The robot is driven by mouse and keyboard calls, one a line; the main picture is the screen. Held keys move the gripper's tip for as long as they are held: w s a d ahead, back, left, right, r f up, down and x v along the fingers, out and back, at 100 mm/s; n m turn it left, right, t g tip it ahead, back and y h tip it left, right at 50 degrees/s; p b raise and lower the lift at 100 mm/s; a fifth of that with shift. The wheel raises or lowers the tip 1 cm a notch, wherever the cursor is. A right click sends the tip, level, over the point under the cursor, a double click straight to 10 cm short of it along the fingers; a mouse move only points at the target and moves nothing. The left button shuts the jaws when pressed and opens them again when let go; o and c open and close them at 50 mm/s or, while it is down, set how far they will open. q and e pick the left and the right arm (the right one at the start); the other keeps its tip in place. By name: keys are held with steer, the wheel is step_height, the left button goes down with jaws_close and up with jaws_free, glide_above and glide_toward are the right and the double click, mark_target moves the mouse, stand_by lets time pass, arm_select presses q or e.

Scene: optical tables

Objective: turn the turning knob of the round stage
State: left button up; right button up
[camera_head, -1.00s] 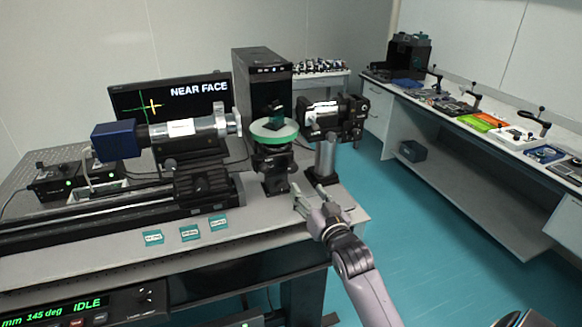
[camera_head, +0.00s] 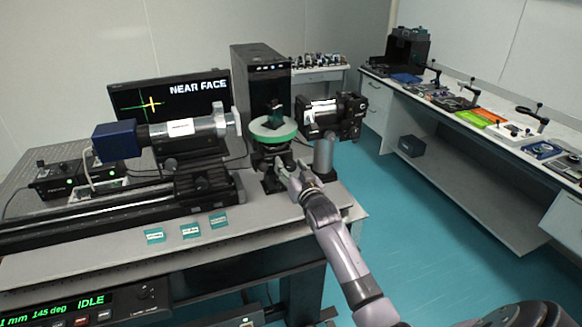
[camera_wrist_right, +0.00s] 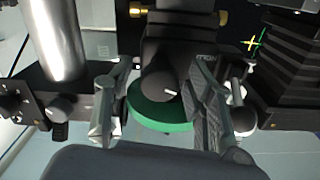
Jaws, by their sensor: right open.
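The round stage (camera_head: 272,130) has a green disc top with a small dark piece on it and a black mount below. In the right wrist view its green disc (camera_wrist_right: 160,116) shows below a black knob (camera_wrist_right: 160,82) with a white mark. My right gripper (camera_head: 284,171) is at the front of the stage mount, below the disc. In the wrist view my right gripper's (camera_wrist_right: 158,88) fingers are spread on either side of the knob, open, with gaps visible. In the head view the knob is hidden or too small to make out. My left gripper is not in view.
A blue-ended barrel instrument (camera_head: 178,132) lies left of the stage. A black device on a metal post (camera_head: 323,157) stands close on the right. A monitor (camera_head: 165,95) and black tower (camera_head: 258,75) stand behind. Small labels (camera_head: 190,231) sit along the table front.

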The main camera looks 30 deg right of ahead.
steer(key=shift+c, duration=0.4)
steer(key=c, duration=1.1)
steer(key=n, duration=0.3)
steer(key=o, duration=1.2)
